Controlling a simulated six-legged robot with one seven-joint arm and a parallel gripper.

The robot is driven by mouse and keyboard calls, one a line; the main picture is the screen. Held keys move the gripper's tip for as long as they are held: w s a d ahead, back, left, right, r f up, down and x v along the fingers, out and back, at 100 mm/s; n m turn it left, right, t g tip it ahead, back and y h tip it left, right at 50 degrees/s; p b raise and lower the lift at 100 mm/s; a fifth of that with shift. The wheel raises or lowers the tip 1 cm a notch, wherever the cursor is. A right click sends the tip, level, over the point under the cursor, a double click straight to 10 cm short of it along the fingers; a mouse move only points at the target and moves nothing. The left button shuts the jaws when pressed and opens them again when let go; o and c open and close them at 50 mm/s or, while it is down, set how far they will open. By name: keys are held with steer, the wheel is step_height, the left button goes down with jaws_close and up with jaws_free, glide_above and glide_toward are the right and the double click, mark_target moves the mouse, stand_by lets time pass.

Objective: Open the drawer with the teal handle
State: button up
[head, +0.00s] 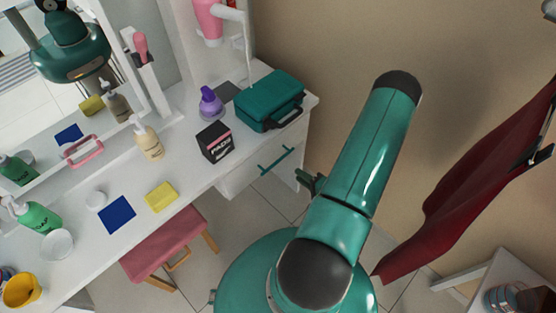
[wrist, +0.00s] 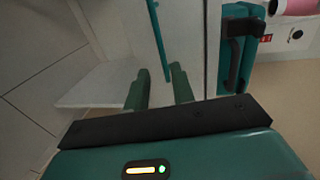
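The teal handle (head: 276,161) is a thin bar on the white drawer front (head: 242,184) under the counter's right end. The drawer looks shut. In the wrist view the handle (wrist: 157,38) runs from the top edge down toward my fingers. My gripper (wrist: 161,70) is open, with two teal fingers apart and nothing held between them. The handle's lower end appears in line with the gap; I cannot tell the exact depth. In the head view my gripper (head: 310,182) shows just right of the handle, apart from it, partly hidden by my arm.
A teal case (head: 270,100), a black box (head: 215,142) and a purple bottle (head: 210,103) stand on the counter (head: 185,180) above. A pink stool (head: 165,247) is below left. A dark red garment (head: 465,185) hangs at right. The floor before the drawer is clear.

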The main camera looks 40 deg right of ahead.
mark_target(278, 160)
steer(key=w, duration=0.4)
steer(key=w+f, duration=0.1)
steer(key=w, duration=0.3)
steer(key=w+f, duration=0.1)
steer(key=w, duration=0.2)
steer(key=shift+w+a+f, duration=0.15)
steer(key=shift+w+a, duration=0.1)
steer(key=shift+w, duration=0.15)
jaws_close()
